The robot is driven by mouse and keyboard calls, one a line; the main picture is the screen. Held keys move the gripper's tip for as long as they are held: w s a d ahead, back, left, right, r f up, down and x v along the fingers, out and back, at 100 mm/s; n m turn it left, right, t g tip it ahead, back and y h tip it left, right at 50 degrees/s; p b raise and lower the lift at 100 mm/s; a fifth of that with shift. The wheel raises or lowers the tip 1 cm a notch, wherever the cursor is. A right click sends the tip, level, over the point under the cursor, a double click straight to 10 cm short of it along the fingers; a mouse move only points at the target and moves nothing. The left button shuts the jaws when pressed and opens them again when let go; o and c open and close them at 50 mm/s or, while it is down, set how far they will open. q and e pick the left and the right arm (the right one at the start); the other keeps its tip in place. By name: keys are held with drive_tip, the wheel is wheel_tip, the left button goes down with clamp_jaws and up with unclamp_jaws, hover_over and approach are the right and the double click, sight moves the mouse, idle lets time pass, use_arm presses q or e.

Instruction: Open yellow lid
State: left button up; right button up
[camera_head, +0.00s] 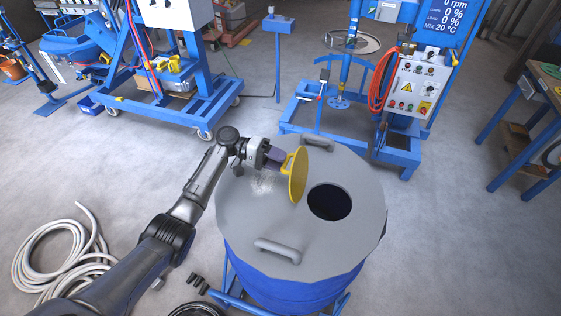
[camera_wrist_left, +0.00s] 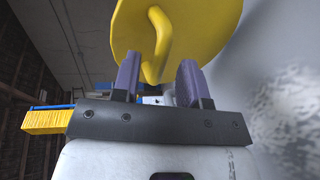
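The yellow lid (camera_head: 298,175) stands upright on edge just left of the round dark opening (camera_head: 330,202) in the grey drum cover (camera_head: 262,215). The opening is uncovered. My left gripper (camera_head: 278,158) is at the left face of the lid, where its handle is. In the left wrist view the curved yellow handle (camera_wrist_left: 158,45) sits between the two purple fingers of my left gripper (camera_wrist_left: 160,75). The fingers are apart, with a narrow gap showing beside the handle. Whether a hinge holds the lid is hidden. My right gripper is out of view.
The blue drum (camera_head: 290,290) has grey cover handles (camera_head: 278,250) at front and back. The blue mixer frame with its control box (camera_head: 412,88) stands behind it. A blue wheeled cart (camera_head: 165,105) is at the back left. A pale hose (camera_head: 65,260) lies on the floor.

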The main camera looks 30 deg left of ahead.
use_arm(q)
drive_tip(key=b+v, duration=0.1)
drive_tip(key=v, duration=1.2)
drive_tip(key=shift+b, duration=0.4)
